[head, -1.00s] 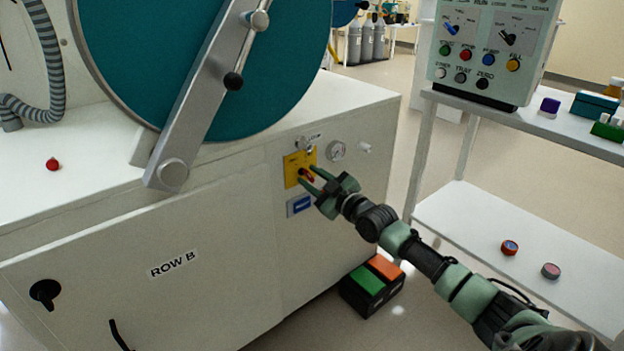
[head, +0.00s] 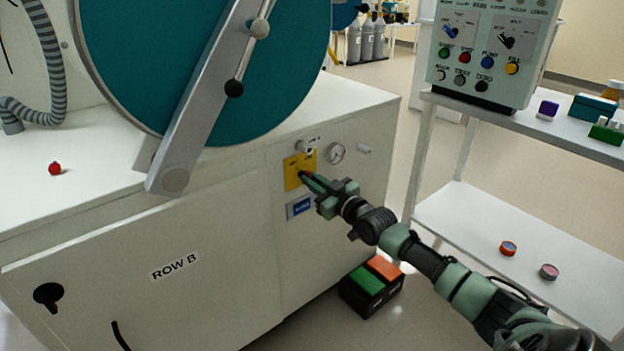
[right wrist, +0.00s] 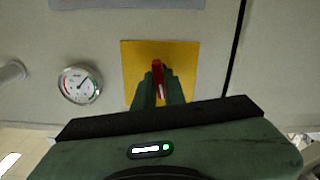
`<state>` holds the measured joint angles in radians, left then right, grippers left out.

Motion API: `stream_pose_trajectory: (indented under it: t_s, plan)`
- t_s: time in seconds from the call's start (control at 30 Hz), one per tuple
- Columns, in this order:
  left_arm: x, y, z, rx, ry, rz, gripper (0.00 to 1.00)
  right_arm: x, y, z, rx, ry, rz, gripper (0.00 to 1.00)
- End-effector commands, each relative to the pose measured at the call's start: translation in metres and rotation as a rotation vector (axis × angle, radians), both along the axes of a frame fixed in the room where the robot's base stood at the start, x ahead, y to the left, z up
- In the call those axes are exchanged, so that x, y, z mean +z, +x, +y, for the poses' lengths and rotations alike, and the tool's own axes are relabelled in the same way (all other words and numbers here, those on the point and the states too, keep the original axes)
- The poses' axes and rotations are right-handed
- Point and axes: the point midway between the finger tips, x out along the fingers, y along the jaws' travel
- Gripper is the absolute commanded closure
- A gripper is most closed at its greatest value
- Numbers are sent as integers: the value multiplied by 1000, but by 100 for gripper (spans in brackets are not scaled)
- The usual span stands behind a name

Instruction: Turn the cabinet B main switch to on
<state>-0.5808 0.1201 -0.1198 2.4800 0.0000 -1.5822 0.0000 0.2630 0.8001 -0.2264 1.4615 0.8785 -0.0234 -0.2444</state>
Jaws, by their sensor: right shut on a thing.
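The main switch is a small red handle (right wrist: 158,72) on a yellow plate (head: 291,181) on the front of the cabinet labelled ROW B. The yellow plate (right wrist: 187,59) also shows in the right wrist view. My right gripper (head: 308,177) reaches the plate from the lower right and is shut on the red handle. In the right wrist view its fingers (right wrist: 158,92) lie on both sides of the handle. In the head view the fingers hide most of the handle. My left gripper is not in view.
A control box (head: 488,50) stands on a shelf at right. A black box with green and orange tops (head: 372,285) is on the floor.

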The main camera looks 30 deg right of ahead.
Motion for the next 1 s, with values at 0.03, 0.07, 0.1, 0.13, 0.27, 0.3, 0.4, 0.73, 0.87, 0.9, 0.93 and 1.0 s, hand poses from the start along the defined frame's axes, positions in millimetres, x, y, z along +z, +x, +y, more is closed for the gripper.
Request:
stream_pose_trajectory:
  t_s: [0.03,0.07,0.1,0.13,0.27,0.3,0.4,0.73,0.87,0.9,0.93,1.0]
  plan:
    - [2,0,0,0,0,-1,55,1,0,0,0,28,2,100]
    - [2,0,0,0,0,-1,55,1,0,0,0,46,4,100]
    - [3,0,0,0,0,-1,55,0,0,0,0,68,6,100]
    - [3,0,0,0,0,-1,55,0,0,0,0,84,8,100]
    - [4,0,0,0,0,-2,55,0,0,-1,0,138,13,100]
    - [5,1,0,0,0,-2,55,0,0,-1,0,150,14,100]
    - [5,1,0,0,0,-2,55,0,0,-1,0,174,16,100]
    - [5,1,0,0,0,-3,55,-1,0,-1,0,190,17,100]
    - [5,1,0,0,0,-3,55,-1,0,-1,0,189,17,100]
    - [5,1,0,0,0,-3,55,-1,0,-1,0,189,17,84]
    - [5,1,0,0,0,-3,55,-1,0,-1,0,189,17,75]
    - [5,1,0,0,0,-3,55,-1,0,-1,0,189,17,67]
